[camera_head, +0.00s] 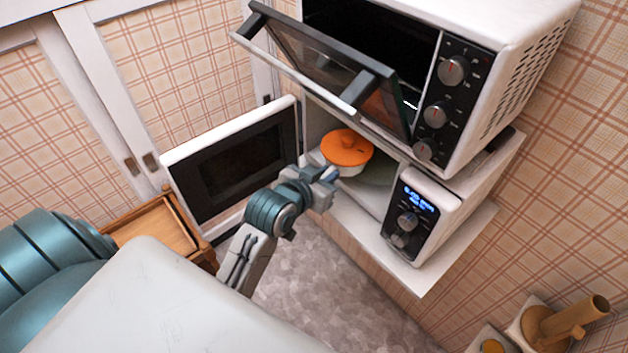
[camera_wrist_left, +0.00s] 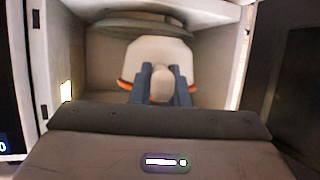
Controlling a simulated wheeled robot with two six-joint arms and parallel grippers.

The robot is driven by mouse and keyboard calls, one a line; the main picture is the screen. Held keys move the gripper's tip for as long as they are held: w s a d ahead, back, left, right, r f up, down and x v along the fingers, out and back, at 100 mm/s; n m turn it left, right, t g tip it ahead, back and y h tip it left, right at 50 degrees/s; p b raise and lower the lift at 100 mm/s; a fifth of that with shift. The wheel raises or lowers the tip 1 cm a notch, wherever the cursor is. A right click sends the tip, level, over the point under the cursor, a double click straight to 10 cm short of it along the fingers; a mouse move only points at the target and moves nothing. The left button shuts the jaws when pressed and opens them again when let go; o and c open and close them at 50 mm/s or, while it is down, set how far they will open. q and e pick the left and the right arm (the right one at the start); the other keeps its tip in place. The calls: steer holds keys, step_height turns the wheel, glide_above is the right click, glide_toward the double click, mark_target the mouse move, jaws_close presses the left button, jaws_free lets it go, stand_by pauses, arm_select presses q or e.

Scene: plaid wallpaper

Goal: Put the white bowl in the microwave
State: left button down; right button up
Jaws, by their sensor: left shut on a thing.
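The microwave door (camera_head: 236,158) stands open to the left. My left gripper (camera_head: 326,178) reaches into the opening and is shut on the near side of the bowl. In the left wrist view the two dark fingers (camera_wrist_left: 161,88) close on a pale part of the bowl (camera_wrist_left: 160,50), with orange bits at both sides. Whether the bowl touches the microwave floor is unclear. My right gripper is not in view.
A toaster oven (camera_head: 520,50) stands above the microwave, its glass door (camera_head: 325,65) hanging open over the opening. A wooden tray or stool (camera_head: 160,230) is left below the door. A brown cylinder (camera_head: 570,318) stands at lower right. Grey floor lies below.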

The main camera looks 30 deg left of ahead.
mark_target(369, 148)
arm_select(q)
steer(key=w+d, duration=0.1)
steer(key=w, duration=0.3)
steer(key=w+d, duration=0.2)
steer(key=w, duration=0.2)
steer(key=w+d, duration=0.1)
steer(key=w, duration=0.3)
steer(key=shift+w+d+f, duration=0.1)
steer(key=shift+w+d, duration=0.15)
steer(key=shift+w+d+f, duration=0.1)
steer(key=shift+w, duration=0.15)
steer(key=shift+f, duration=0.5)
steer(key=shift+f, duration=0.4)
steer(key=c, duration=1.3)
jaws_free()
steer(key=shift+s, duration=0.1)
steer(key=shift+s, duration=0.1)
